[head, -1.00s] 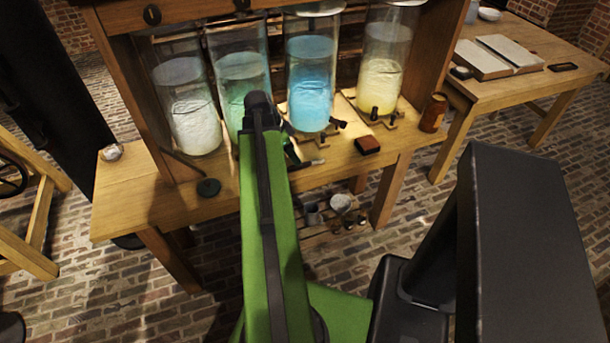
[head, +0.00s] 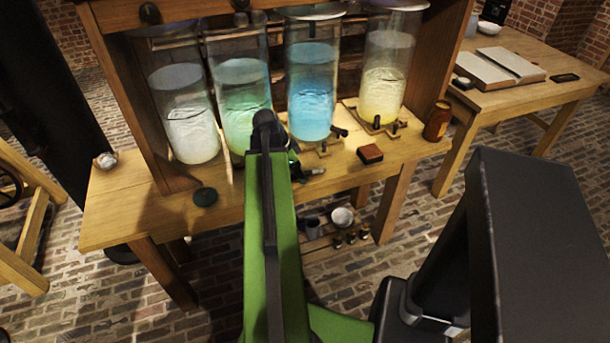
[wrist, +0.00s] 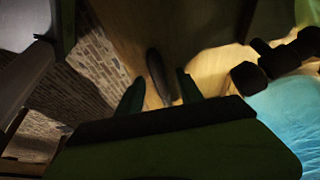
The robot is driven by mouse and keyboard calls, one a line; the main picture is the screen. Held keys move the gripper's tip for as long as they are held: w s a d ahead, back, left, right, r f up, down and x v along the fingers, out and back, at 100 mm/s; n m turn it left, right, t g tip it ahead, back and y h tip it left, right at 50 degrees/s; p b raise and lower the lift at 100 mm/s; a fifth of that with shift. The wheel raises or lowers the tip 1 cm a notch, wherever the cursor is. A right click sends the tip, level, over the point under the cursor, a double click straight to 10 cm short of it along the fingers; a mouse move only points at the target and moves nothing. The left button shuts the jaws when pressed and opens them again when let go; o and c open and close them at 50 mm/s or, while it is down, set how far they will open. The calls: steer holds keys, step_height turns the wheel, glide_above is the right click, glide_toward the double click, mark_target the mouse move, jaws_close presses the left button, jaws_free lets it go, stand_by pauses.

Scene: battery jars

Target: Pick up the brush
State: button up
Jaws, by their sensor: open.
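The brush (wrist: 158,73) shows in the wrist view as a dark, slim, rounded shape on the wooden table top. It lies between the two fingertips of my gripper (wrist: 160,90), which are apart with one on either side of it. I cannot tell whether either finger touches it, and its near end is hidden by the gripper body. In the head view my green arm covers most of the gripper. A dark, slim piece with a pale end, likely the brush (head: 312,171), shows just right of the arm near the table's front edge.
Several tall glass jars, including a blue one (head: 312,95) and a yellow one (head: 384,85), stand behind on the table (head: 130,205). A red-brown block (head: 370,154) and an amber bottle (head: 437,121) are to the right. A dark disc (head: 205,197) lies left.

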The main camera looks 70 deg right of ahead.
steer(key=shift+f, duration=0.15)
jaws_close()
